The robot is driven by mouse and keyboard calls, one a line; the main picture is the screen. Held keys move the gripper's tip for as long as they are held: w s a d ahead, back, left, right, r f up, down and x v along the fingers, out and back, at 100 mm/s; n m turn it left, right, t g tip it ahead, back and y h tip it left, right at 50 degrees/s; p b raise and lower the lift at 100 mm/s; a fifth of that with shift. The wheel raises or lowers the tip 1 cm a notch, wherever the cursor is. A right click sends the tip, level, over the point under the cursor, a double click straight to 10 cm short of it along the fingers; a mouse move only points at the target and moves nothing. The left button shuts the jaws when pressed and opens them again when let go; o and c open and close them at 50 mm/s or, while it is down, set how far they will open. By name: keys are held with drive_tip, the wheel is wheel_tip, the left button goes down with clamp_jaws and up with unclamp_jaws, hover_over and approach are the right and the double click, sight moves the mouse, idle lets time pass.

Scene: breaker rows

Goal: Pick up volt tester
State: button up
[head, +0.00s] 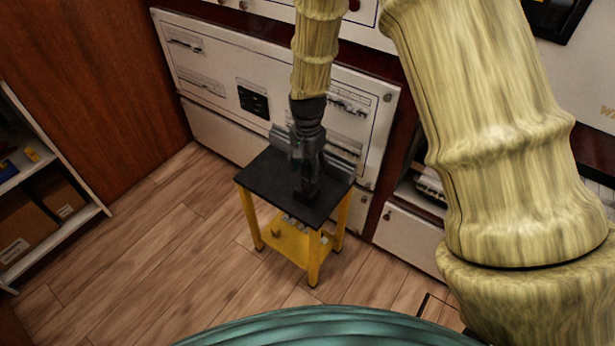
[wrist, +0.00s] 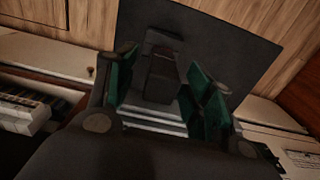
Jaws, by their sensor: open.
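The dark volt tester (head: 308,187) appears to be the black block on the small table's black top (head: 262,176). In the wrist view the dark block (wrist: 162,76) lies between my gripper's (wrist: 166,84) two green-padded fingers. The fingers are apart, with a gap showing on both sides of the block. In the head view my gripper (head: 305,158) points down over the table and hides part of the block. Whether the fingers touch it cannot be told.
The table has yellow legs and a yellow lower shelf (head: 285,240). A grey ribbed piece (head: 345,152) lies along its back edge. White breaker panels (head: 220,80) stand close behind. A shelf with boxes (head: 35,220) is at left. The wooden floor (head: 150,250) in front is clear.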

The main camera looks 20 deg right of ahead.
sight(308, 180)
wheel_tip(308, 180, down, 3)
drive_tip(key=shift+w+f, duration=0.1)
drive_tip(key=shift+f, duration=0.1)
drive_tip(key=shift+c, duration=0.2)
drive_tip(key=c, duration=1)
drive_tip(key=shift+c, duration=0.4)
drive_tip(key=shift+r, duration=0.15)
